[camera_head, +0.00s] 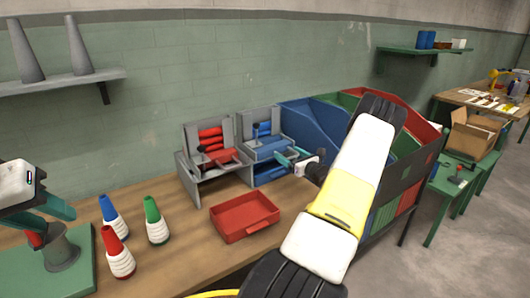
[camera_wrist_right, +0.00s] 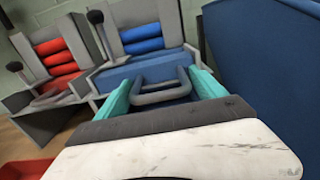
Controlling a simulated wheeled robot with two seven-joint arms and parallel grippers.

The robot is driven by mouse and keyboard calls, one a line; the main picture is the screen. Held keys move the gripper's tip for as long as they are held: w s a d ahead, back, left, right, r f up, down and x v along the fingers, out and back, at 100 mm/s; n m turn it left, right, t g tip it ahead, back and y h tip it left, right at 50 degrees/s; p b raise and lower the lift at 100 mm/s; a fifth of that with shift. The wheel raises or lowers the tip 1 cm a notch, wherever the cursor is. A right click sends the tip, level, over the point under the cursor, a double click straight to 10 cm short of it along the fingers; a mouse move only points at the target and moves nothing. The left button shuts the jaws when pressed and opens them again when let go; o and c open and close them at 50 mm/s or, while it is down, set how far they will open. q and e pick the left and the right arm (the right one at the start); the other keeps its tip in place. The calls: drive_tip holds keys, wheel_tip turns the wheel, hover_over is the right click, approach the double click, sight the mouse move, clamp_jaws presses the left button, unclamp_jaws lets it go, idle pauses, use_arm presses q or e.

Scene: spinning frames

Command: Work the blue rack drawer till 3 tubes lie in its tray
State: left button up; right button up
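The blue rack (camera_head: 266,146) stands against the wall beside the red rack. Its grey channel holds blue tubes (camera_wrist_right: 143,46); two show stacked in the right wrist view. The blue drawer front (camera_wrist_right: 120,75) below them carries a grey loop handle (camera_wrist_right: 160,92). My right gripper (camera_wrist_right: 163,76) is at this handle, its teal fingers apart on either side of it; firm contact cannot be told. In the head view my right gripper (camera_head: 290,158) partly hides the rack's lower part, and I cannot make out tubes in the tray. My left gripper (camera_head: 45,210) hangs at the far left, above a grey stand.
The red rack (camera_head: 211,150) holds several red tubes. A red tray (camera_head: 245,216) lies in front. White spools with blue, green and red tips (camera_head: 156,222) stand left of it. A blue bin (camera_head: 312,124) rises close to the rack's right. Bare table lies between spools and racks.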

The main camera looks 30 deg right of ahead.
drive_tip(key=s, duration=0.7)
drive_tip(key=shift+s+d, duration=0.35)
idle(0.5)
drive_tip(key=shift+f, duration=0.1)
drive_tip(key=shift+c, duration=1.3)
drive_tip(key=s+f, duration=0.1)
drive_tip(key=s, duration=0.2)
drive_tip(key=s+f+t, duration=0.1)
drive_tip(key=s, duration=0.3)
drive_tip(key=s+d+f+t, duration=0.1)
drive_tip(key=s, duration=0.3)
drive_tip(key=shift+s+f, duration=0.15)
drive_tip(key=shift+s, duration=0.1)
clamp_jaws()
drive_tip(key=x, duration=1.3)
drive_tip(key=shift+w, duration=0.3)
